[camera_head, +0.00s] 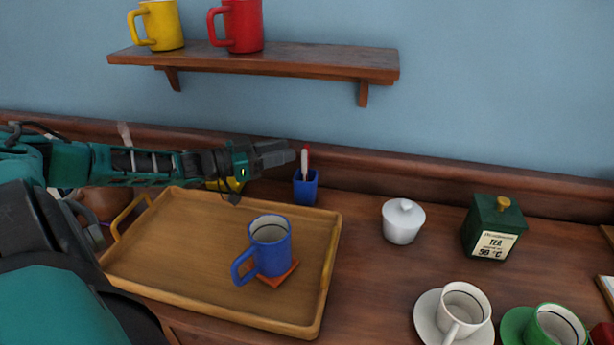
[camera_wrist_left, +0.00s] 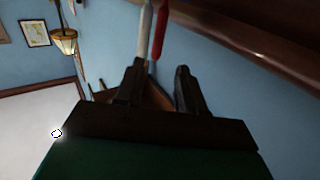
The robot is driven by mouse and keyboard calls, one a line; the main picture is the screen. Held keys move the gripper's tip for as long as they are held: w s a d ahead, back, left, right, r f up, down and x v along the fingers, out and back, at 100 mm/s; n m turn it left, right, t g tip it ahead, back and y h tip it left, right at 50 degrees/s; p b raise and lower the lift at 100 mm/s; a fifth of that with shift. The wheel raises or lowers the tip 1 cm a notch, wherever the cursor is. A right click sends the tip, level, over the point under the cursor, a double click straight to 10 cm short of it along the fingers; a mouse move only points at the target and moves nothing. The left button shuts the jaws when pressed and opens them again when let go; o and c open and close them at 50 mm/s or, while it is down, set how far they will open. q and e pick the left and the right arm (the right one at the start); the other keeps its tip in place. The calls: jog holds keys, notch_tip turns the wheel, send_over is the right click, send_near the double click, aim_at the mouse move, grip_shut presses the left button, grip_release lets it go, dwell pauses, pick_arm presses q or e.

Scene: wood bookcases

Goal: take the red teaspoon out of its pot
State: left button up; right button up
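The small blue pot (camera_head: 305,188) stands on the wooden top behind the tray's right back corner. The red teaspoon (camera_head: 308,152) stands upright in it beside a white-handled one (camera_head: 304,163); their lower ends are hidden in the pot. My left gripper (camera_head: 292,155) points right, level with the handles and just left of them. In the left wrist view, its two fingers (camera_wrist_left: 160,68) are apart with nothing held between them. The red handle (camera_wrist_left: 159,32) and the white handle (camera_wrist_left: 145,32) show ahead, beyond the fingertips. My right gripper is not in view.
A wooden tray (camera_head: 190,285) holds a blue mug (camera_head: 270,245) on an orange coaster. A white lidded bowl (camera_head: 402,222), a green tea tin (camera_head: 492,228) and cups on saucers stand right. A shelf (camera_head: 290,58) with two mugs hangs above. A yellow thing (camera_head: 233,184) is partly hidden below my arm.

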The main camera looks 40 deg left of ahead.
aim_at(306, 145)
pick_arm(q)
jog(key=shift+d+b+x, duration=0.15)
jog(key=shift+b+x, duration=0.15)
jog(key=shift+x, duration=1.3)
jog(key=shift+d+b+x, duration=0.15)
jog(key=shift+b+x, duration=0.1)
jog(key=shift+x, duration=1.35)
jog(key=shift+s, duration=0.15)
jog(key=shift+c, duration=0.5)
grip_shut()
